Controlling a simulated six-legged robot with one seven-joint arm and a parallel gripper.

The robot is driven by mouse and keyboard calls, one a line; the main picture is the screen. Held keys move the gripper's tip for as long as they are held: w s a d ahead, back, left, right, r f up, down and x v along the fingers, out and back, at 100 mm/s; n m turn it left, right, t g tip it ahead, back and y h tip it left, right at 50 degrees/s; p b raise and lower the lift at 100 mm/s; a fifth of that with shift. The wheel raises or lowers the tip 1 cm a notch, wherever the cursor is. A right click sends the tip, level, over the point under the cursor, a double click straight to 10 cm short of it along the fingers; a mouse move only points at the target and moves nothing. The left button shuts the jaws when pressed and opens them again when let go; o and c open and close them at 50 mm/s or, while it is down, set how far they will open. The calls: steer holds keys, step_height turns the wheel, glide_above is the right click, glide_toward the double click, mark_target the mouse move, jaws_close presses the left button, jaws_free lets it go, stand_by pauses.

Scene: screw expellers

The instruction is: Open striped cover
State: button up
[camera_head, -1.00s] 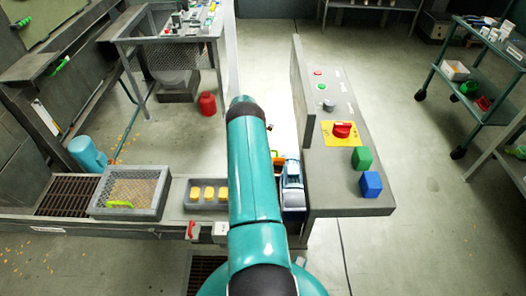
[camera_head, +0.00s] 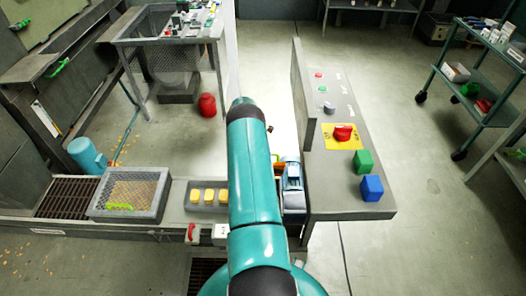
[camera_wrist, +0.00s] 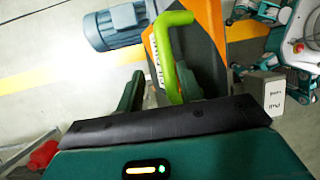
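In the wrist view, a panel with orange and dark stripes (camera_wrist: 207,38), apparently the striped cover, lies ahead of my gripper. A bright green bar handle (camera_wrist: 163,58) stands on it, its near end close to the right finger. My gripper (camera_wrist: 160,85) shows two dark green fingers spread apart, so it is open. The handle lies toward the right side of the gap; contact cannot be told. In the head view my own teal arm hides the gripper and most of the cover.
A blue motor (camera_wrist: 113,26) sits left of the cover in the wrist view. In the head view, a grey control panel (camera_head: 335,190) with a red knob (camera_head: 343,133) and green and blue blocks stands right of my arm. A mesh-topped box (camera_head: 130,193) stands left.

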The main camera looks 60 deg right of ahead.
steer(key=shift+d, duration=0.1)
steer(key=v, duration=0.7)
steer(key=shift+r, duration=0.25)
steer(key=shift+w, duration=0.1)
